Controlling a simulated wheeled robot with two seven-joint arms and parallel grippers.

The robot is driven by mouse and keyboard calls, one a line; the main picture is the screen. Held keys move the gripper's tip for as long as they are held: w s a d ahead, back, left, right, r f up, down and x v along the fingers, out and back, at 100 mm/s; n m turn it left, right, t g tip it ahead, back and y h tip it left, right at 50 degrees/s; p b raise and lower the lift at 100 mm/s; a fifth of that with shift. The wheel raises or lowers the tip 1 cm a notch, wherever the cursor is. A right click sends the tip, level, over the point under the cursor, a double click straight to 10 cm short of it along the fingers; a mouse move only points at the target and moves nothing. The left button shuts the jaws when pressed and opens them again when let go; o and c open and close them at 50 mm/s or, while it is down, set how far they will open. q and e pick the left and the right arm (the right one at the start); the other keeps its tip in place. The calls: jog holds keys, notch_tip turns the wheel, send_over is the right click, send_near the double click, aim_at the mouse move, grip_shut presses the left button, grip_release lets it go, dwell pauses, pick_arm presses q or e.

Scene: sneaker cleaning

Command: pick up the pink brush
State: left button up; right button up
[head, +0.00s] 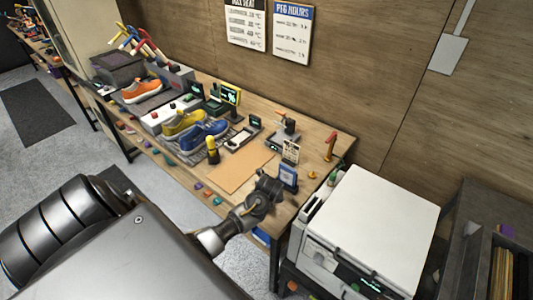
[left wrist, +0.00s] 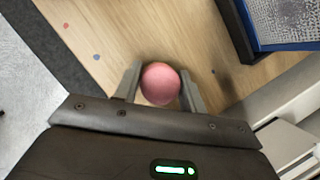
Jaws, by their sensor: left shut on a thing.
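The pink brush (left wrist: 160,84) shows in the left wrist view as a round pink end between the two grey fingers of my left gripper (left wrist: 159,88). The fingers are shut on it from both sides. The rest of the brush is hidden beneath the round end. In the head view my left gripper (head: 266,190) is over the right front part of the wooden workbench, and I cannot make out the brush there. My right gripper is not in view.
A brown mat (head: 238,170) lies left of my left gripper, with blue (head: 204,133) and yellow (head: 183,122) sneakers beyond it. A small blue-framed sign (head: 288,176) stands close to the gripper. A white machine (head: 372,215) stands to the right.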

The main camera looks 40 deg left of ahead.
pick_arm(q)
jog(key=shift+r, duration=0.1)
jog(key=shift+a+r+b, duration=0.1)
jog(key=shift+r+b, duration=0.35)
jog(key=shift+r, duration=0.1)
jog(key=s+d+r+b, duration=0.3)
jog(key=s+r, duration=0.8)
jog(key=s, duration=0.2)
jog(key=shift+s+r+b, duration=0.35)
jog(key=shift+r+b, duration=0.05)
jog(key=shift+d, duration=0.1)
